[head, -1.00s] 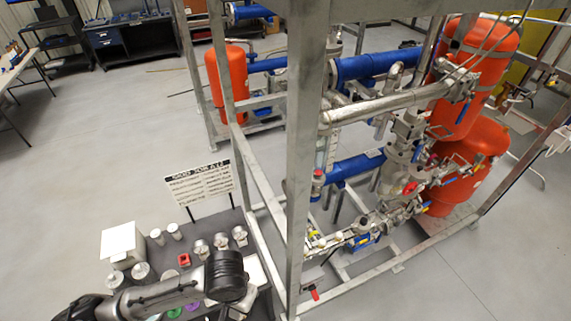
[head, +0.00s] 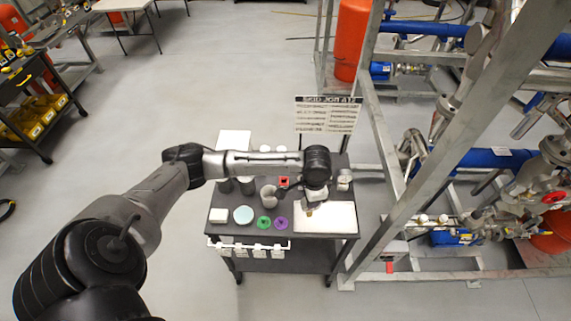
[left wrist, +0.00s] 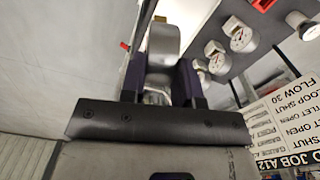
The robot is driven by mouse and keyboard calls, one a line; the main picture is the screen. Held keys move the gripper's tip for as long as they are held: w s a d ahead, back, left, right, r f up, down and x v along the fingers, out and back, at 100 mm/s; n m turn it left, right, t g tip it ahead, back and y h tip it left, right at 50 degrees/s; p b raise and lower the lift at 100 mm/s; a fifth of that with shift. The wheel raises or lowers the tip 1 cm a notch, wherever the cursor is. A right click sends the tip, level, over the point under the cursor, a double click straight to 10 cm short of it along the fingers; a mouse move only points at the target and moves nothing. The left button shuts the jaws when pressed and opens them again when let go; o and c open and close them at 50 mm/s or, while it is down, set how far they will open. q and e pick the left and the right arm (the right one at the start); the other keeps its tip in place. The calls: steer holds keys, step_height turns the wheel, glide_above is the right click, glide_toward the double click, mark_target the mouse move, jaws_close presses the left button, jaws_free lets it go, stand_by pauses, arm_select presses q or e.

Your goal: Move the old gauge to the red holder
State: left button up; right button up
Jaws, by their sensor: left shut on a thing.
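My left gripper (head: 314,186) is over the right part of the dark cart top (head: 240,200). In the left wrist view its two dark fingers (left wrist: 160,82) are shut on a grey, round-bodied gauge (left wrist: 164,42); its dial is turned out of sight. In the head view the wrist mostly hides this gauge, but a brass-coloured tip (head: 309,212) shows below, over a white sheet. The red holder (head: 284,182) is a small red block on the cart, just left of the gripper and apart from it. My right gripper is in neither current view.
A gauge with a white dial (left wrist: 241,39) and others like it stand near the gripper. Green (head: 264,222) and purple (head: 281,223) rings, a pale blue disc (head: 244,215) and grey cylinders share the cart. A job sign (head: 327,115) stands behind. A steel skid frame (head: 385,215) is close right.

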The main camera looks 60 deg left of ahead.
arm_select(q)
steer(key=w+a+f+m+b, duration=0.1)
steer(key=w+a+f+b, duration=0.15)
steer(key=a, duration=0.55)
steer(key=w+a+f+m+b, duration=0.15)
steer(key=a+b, duration=0.25)
steer(key=a, duration=0.4)
steer(key=w+a+f+b, duration=0.1)
steer(key=a+f+b, duration=0.2)
steer(key=a, duration=0.5)
step_height(320, 180, down, 5)
steer(key=b, duration=0.6)
steer(key=shift+s+f, duration=0.1)
steer(key=shift+f, duration=0.05)
arm_select(e)
step_height(320, 180, down, 18)
steer(key=shift+s, duration=0.15)
steer(key=shift+a+r, duration=0.15)
steer(key=shift+r, duration=0.2)
arm_select(q)
steer(key=shift+p, duration=0.4)
arm_select(e)
steer(key=shift+r, duration=0.35)
steer(key=shift+r, duration=0.1)
